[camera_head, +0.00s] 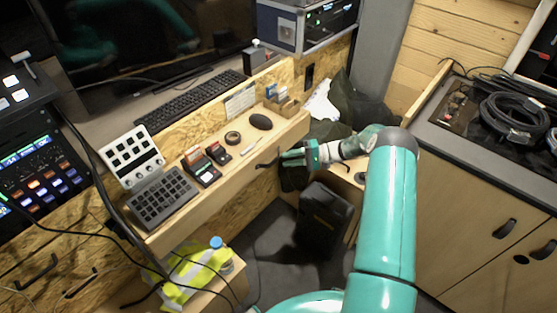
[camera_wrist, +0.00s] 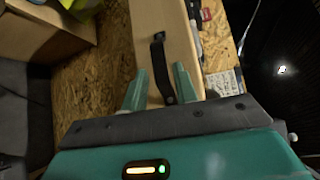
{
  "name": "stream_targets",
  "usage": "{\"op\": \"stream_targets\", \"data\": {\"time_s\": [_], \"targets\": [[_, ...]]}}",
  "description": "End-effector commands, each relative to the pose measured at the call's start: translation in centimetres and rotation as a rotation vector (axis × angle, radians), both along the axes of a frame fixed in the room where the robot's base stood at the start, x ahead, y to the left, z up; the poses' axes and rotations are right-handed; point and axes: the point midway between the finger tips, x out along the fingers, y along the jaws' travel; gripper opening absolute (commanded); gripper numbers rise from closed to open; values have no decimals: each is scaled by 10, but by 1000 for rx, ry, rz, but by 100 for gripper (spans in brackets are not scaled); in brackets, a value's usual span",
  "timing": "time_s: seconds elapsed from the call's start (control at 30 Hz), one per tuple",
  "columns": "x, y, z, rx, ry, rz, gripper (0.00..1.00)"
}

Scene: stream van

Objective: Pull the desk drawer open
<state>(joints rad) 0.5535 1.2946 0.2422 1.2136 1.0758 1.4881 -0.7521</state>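The drawer front (camera_head: 228,186) is a long pale wood face below a ledge of small items. Its black handle (camera_head: 267,163) is a strap-like pull near the right end. My gripper (camera_head: 284,157) is at that handle, with green fingers pointing left. In the wrist view, the handle (camera_wrist: 159,62) runs upright in the picture on the pale wood face. My two fingers (camera_wrist: 160,76) are spread on either side of its lower part, with gaps visible, so the gripper looks open. I cannot tell whether the fingers touch the wood or how far out the drawer stands.
A mouse (camera_head: 260,122), tape roll (camera_head: 232,138), keypad (camera_head: 162,198) and card holders lie on the ledge. A black case (camera_head: 322,218) stands on the floor below my arm. A yellow vest (camera_head: 195,275) and a bottle (camera_head: 217,250) are at lower left. Cabinets (camera_head: 475,230) stand at right.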

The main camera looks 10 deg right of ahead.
Motion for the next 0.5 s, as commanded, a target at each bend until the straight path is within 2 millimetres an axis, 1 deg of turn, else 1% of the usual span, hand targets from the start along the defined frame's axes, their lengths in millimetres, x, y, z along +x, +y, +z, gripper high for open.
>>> {"op": "stream_targets", "data": {"time_s": [0.03, 0.1, 0.2, 0.33, 0.5], "targets": [[2, 10, -1, 0, 0, 3, 29], [4, 21, -3, -1, -1, 2, 29], [7, 33, -5, 0, -1, 1, 29], [10, 40, -6, -1, -1, 0, 29], [11, 41, -6, -1, -1, -1, 29]]}}
